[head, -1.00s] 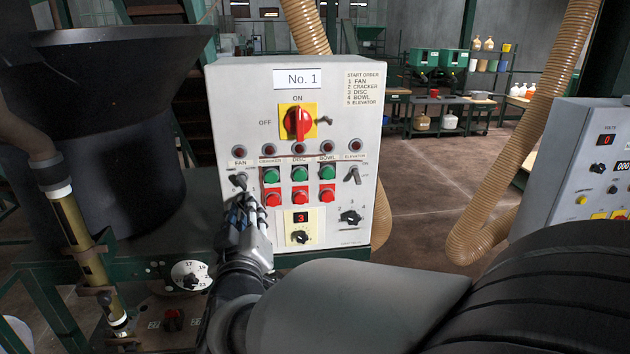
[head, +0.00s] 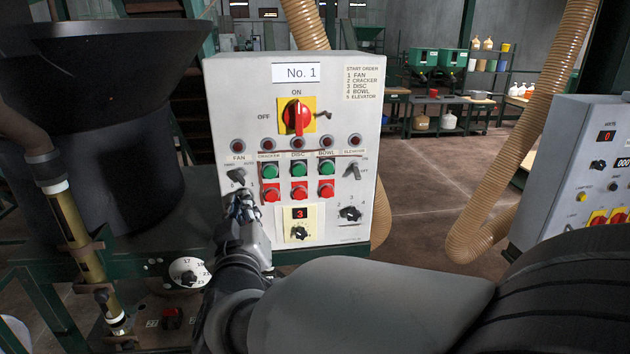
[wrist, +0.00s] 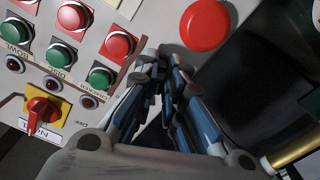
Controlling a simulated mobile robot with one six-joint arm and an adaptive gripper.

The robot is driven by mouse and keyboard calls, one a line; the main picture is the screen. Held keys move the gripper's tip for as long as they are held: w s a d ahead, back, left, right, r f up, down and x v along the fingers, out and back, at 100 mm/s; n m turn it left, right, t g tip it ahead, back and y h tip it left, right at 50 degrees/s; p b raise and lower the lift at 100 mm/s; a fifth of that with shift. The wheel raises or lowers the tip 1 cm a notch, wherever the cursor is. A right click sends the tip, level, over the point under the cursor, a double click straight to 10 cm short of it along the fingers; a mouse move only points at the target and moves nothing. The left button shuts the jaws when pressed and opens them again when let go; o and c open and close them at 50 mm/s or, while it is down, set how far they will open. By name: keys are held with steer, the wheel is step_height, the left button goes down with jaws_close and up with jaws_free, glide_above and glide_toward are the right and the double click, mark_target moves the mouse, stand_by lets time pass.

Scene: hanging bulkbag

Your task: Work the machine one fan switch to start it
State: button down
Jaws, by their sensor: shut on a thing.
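The grey machine one panel (head: 225,90) stands in front of me, with a "No. 1" plate. The fan switch (head: 237,177), a small dark lever, is at its left under the FAN label. The fan lamp (head: 238,146) above it looks dark. My gripper (head: 241,194) is at the lower side of the switch, its fingers closed together on it; the exact contact is hard to see. In the wrist view my gripper (wrist: 162,57) has its fingertips meeting close to the panel, and they hide the switch. The red main handle (head: 297,116) stands upright toward ON.
Green and red buttons (head: 298,170) sit just right of my gripper. A large red button (wrist: 204,25) is close by in the wrist view. A dark hopper (head: 100,120) stands left. Another grey panel (head: 570,140) stands right, beside a tan hose (head: 480,215).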

steer(key=m+b, duration=0.6)
steer(key=m, duration=0.4)
steer(key=shift+a+b, duration=0.2)
steer(key=shift+b, duration=0.1)
steer(key=shift+m, duration=0.3)
steer(key=c, duration=1.7)
jaws_free()
steer(key=shift+s, duration=0.15)
steer(key=v, duration=1.1)
steer(key=shift+s+d, duration=0.2)
steer(key=shift+s, duration=0.2)
